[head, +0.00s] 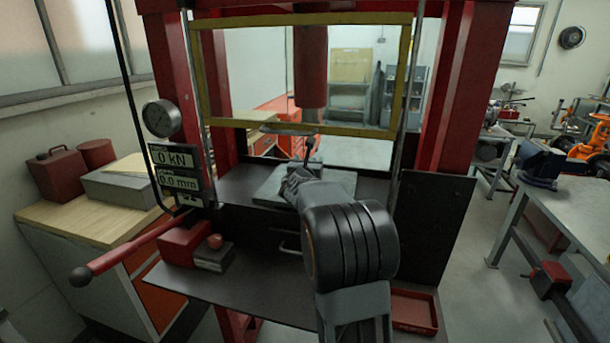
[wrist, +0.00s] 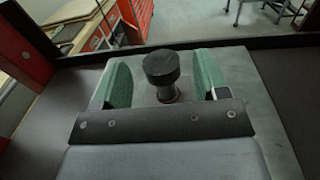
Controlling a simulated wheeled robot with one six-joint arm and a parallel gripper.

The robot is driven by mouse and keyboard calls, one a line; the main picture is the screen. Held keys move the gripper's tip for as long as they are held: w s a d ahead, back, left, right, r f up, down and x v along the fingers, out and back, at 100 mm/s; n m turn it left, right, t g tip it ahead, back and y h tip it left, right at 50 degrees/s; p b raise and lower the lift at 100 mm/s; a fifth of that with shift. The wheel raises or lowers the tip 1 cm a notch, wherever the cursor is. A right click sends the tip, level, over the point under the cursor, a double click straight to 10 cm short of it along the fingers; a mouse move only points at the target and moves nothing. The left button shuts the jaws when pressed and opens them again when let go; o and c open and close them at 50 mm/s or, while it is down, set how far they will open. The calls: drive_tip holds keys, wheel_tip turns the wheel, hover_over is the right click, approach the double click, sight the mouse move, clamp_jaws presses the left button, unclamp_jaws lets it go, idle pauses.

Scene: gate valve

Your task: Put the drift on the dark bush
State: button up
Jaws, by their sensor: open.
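A black stepped piece (wrist: 162,68), with a wide round head over a narrower stem, stands upright in the wrist view; it looks like the drift. My gripper (wrist: 164,80) is open, with one green-padded finger on each side of it and a gap at both sides. In the head view my gripper (head: 298,182) is over the press bed, largely hidden by my arm. I cannot make out a separate dark bush in either view.
The red press ram (head: 310,66) hangs above the bed, behind a yellow-framed guard (head: 300,19). Red uprights stand on both sides. A red lever (head: 135,248) sticks out at left. A red box (head: 184,243) and a grey block (head: 213,258) with a pinkish piece (head: 215,241) sit on the front shelf.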

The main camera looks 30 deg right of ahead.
drive_tip(key=b+v, duration=0.2)
drive_tip(key=v, duration=0.7)
drive_tip(key=shift+s+a, duration=0.2)
drive_tip(key=shift+s, duration=0.05)
drive_tip(key=s+a+f+m+g+y, duration=0.2)
drive_tip(key=s+a+f+m+g, duration=0.15)
drive_tip(key=s+m, duration=0.35)
drive_tip(key=s+a+f+m+g+y, duration=0.1)
drive_tip(key=s+a+f+m+g, duration=0.2)
drive_tip(key=s+m, duration=0.45)
drive_tip(key=s+a+f+m+g+y, duration=0.1)
drive_tip(key=s+a+f+m+y, duration=0.3)
drive_tip(key=a+m, duration=0.2)
drive_tip(key=s+a+f+m+g+y, duration=0.1)
drive_tip(key=s+a+f+m+y, duration=0.3)
drive_tip(key=a, duration=0.5)
drive_tip(key=m+y, duration=0.1)
drive_tip(key=m, duration=0.1)
drive_tip(key=shift+s+f+m+y, duration=0.2)
drive_tip(key=shift+f+m+y, duration=0.1)
drive_tip(key=shift+f+m, duration=0.05)
drive_tip(key=shift+c, duration=0.4)
